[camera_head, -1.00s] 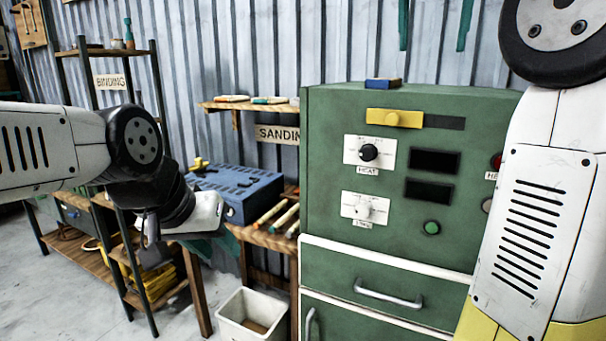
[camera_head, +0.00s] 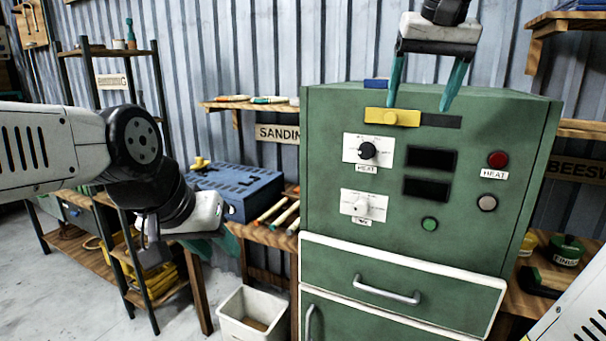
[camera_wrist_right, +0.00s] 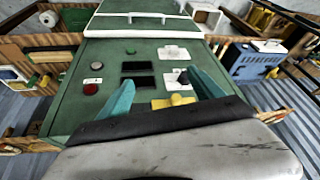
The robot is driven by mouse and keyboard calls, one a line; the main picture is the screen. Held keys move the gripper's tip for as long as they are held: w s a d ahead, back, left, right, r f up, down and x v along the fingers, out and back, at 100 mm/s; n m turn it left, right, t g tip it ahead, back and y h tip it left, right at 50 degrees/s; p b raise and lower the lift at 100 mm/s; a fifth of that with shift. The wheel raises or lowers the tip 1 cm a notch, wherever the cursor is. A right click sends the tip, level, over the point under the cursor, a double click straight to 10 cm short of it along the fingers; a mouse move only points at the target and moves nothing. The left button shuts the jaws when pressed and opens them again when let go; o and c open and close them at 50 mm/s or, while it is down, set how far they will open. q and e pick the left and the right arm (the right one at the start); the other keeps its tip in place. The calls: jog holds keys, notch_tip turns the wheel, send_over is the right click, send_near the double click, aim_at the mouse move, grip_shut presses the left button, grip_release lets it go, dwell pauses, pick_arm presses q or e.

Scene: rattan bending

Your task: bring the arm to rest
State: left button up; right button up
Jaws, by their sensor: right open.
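My right gripper (camera_head: 418,100) hangs fingers-down at the top of the head view, in front of the upper front of the green cabinet (camera_head: 325,150). Its two teal fingers are spread with nothing between them. The left one of them ends close to the yellow slider (camera_head: 392,117); I cannot tell whether they touch. In the right wrist view the open fingers (camera_wrist_right: 165,85) point at the cabinet's control panel, with the slider (camera_wrist_right: 173,101) between them in the picture. My left gripper (camera_head: 220,246) points down beside the blue box; its fingers are mostly hidden.
The cabinet has two dials (camera_head: 366,151), dark displays, a red button (camera_head: 497,159) and a drawer handle (camera_head: 387,291). A blue box (camera_head: 245,192) stands on the bench at left, a white bin (camera_head: 250,314) on the floor. Shelves with cans (camera_head: 566,251) stand at right.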

jog(key=s+a+f, duration=0.2)
jog(key=s+f, duration=0.1)
jog(key=f, duration=0.4)
jog(key=s+a+f+n+y, duration=0.1)
jog(key=s+f, duration=0.3)
jog(key=f, duration=0.4)
jog(key=s+a+f+n+t+y, duration=0.1)
jog(key=s+a+f, duration=0.2)
jog(key=f, duration=0.4)
jog(key=shift+s+f, duration=0.15)
jog(key=shift+s, duration=0.2)
